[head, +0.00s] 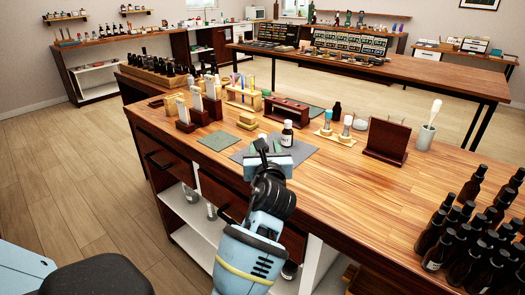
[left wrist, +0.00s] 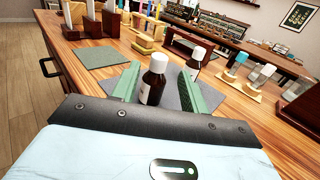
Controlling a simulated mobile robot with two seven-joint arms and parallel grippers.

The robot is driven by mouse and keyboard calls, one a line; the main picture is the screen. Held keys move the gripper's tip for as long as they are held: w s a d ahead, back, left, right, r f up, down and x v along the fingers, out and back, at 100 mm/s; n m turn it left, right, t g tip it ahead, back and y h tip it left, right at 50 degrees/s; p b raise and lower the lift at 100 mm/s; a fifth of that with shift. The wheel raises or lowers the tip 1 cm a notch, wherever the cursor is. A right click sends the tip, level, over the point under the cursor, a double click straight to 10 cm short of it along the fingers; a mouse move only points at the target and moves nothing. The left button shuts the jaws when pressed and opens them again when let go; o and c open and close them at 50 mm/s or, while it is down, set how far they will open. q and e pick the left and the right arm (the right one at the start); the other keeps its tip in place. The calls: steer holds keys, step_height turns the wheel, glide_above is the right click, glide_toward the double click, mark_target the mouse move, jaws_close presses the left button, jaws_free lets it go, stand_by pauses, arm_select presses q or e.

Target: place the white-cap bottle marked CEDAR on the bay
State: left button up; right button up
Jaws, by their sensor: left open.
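A dark brown bottle with a white cap (left wrist: 154,82) stands upright between the two green fingers of my left gripper (left wrist: 159,72). The fingers are open on either side of it; I cannot tell whether either touches it. A second white-cap bottle (left wrist: 197,61) stands behind and to the right, beyond the right finger; it also shows in the head view (head: 287,134). Both stand on or by a dark grey mat (head: 307,150). In the head view my left gripper (head: 270,149) largely hides the nearer bottle. I cannot read CEDAR on either label or tell which surface is the bay. My right gripper is out of view.
A green square mat (head: 217,140) lies left of the grey mat. Wooden racks (head: 243,97), a dropper stand (head: 333,134), a dark wooden stand (head: 387,142) and a grey cup (head: 424,137) stand around. Several dark bottles crowd the right edge.

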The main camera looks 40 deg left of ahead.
mark_target(262, 135)
arm_select(q)
steer(key=x, duration=0.5)
steer(key=shift+s+a+r, duration=0.1)
steer(key=shift+r, duration=0.05)
steer(key=shift+c, duration=0.2)
jaws_close()
